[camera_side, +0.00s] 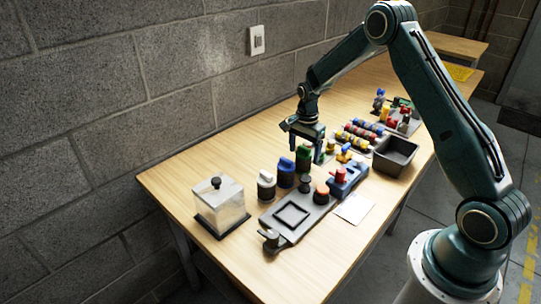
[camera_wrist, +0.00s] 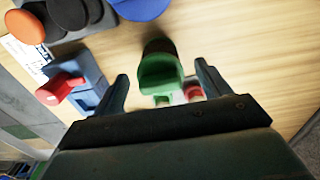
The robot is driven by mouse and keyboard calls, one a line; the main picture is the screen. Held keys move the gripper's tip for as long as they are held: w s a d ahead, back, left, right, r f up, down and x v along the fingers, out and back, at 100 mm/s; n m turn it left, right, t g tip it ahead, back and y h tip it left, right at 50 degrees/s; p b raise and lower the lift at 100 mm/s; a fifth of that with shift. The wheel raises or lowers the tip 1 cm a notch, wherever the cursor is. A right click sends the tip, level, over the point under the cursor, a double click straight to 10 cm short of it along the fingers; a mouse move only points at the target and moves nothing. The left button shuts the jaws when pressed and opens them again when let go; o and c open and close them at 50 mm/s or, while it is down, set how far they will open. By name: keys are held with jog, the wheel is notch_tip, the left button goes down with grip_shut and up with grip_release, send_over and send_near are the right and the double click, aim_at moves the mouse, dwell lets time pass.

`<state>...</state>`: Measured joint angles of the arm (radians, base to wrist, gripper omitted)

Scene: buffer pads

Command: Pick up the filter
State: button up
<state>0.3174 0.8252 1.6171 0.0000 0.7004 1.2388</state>
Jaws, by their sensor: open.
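No object is plainly marked as the filter. A green canister with a raised green grip on top (camera_side: 303,158) stands upright on the table, in a row with a blue canister (camera_side: 286,175) and a white canister (camera_side: 266,187). My gripper (camera_side: 306,148) is open and points down close above the green canister. In the wrist view, the green canister (camera_wrist: 160,72) lies between and beyond the two spread fingertips (camera_wrist: 162,78), with no clear contact. Its lower body is partly hidden by its top.
A grey plate with a square recess (camera_side: 291,214) and a clear lidded box (camera_side: 220,204) stand nearer the front. A blue block with a red knob (camera_side: 344,181), a dark bin (camera_side: 396,153) and racks of coloured parts (camera_side: 357,137) crowd the right. The front table corner is bare.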

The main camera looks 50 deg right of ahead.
jog(key=shift+f, duration=1.05)
jog(key=shift+c, duration=0.3)
jog(key=c, duration=1)
